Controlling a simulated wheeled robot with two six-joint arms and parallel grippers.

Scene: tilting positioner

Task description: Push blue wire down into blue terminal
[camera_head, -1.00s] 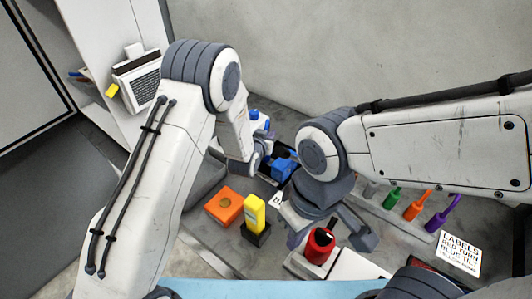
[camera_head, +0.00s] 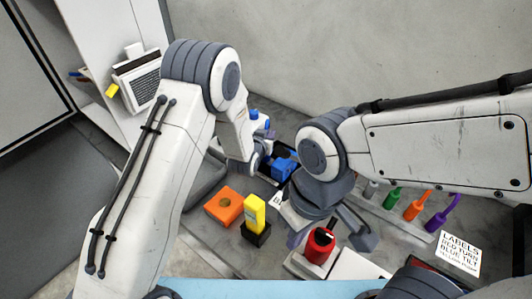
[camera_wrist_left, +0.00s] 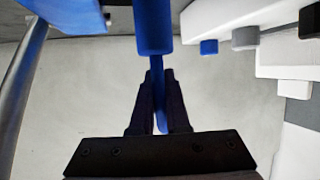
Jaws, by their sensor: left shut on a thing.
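In the left wrist view my left gripper (camera_wrist_left: 157,105) is shut on the thin blue wire (camera_wrist_left: 158,68), which runs between its dark fingers. The wire joins a thicker blue cylinder (camera_wrist_left: 153,28) at the top of that view; I cannot tell whether this is the terminal or part of the wire. In the head view my left gripper (camera_head: 263,168) is beside a blue block (camera_head: 284,168), mostly hidden by its own wrist. My right gripper (camera_head: 332,236) has its fingers spread near a red cylinder (camera_head: 319,246); contact is unclear.
An orange block (camera_head: 224,205) and a yellow block on a black base (camera_head: 254,220) stand in front of my left gripper. Green, orange and purple handled pieces (camera_head: 416,208) line a rack at right. A label card (camera_head: 460,253) lies beside them. A grey wall is behind.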

